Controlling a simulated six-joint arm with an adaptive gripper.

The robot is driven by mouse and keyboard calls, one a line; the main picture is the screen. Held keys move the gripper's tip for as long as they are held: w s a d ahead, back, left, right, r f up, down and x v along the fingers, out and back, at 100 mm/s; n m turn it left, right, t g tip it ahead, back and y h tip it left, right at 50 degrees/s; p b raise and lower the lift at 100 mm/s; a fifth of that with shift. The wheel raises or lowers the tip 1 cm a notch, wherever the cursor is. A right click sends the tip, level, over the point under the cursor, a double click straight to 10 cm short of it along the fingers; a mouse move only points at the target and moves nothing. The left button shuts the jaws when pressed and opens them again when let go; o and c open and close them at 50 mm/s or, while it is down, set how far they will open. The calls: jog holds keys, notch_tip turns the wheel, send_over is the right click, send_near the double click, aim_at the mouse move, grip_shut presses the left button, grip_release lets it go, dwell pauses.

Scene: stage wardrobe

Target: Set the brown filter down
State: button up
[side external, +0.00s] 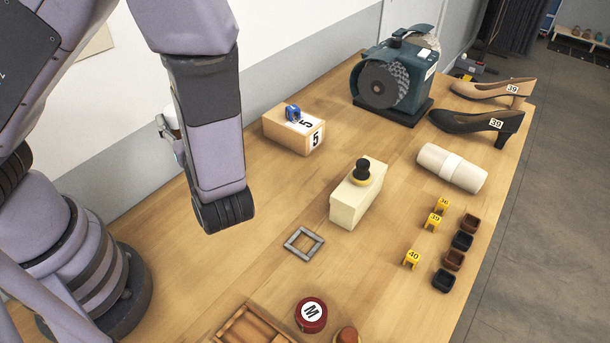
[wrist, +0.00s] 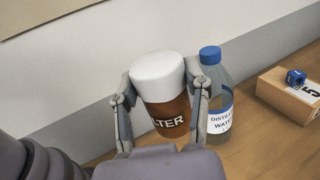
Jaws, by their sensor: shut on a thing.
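The brown filter (wrist: 168,116) has a white top and a label ending in "LTER". In the wrist view it is between the two fingers of my gripper (wrist: 161,84), which is shut on it. It looks roughly upright, against the wall and table behind. I cannot tell how far its base is above the table. In the side view my gripper (side external: 168,135) is mostly hidden behind my forearm, and only a bit of the filter's white top (side external: 172,117) shows.
A blue-capped distilled water bottle (wrist: 217,97) stands close right of the filter in the wrist view. A box marked 5 (side external: 291,131) carries a small blue item (side external: 293,113). A grey square frame (side external: 304,242) lies flat, empty, left of a cream block (side external: 357,196). Bare table surrounds it.

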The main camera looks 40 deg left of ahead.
notch_tip(320, 180, down, 8)
jog(key=shift+w+d+f, duration=0.5)
jog(key=shift+w+f, duration=1.8)
jog(key=shift+w+d+f, duration=0.45)
jog(key=shift+w+f, duration=1.8)
jog(key=shift+f, duration=0.1)
jog(key=shift+w+d+f, duration=0.5)
jog(key=shift+w+f, duration=1.8)
jog(key=shift+f, duration=0.1)
jog(key=o, duration=1.2)
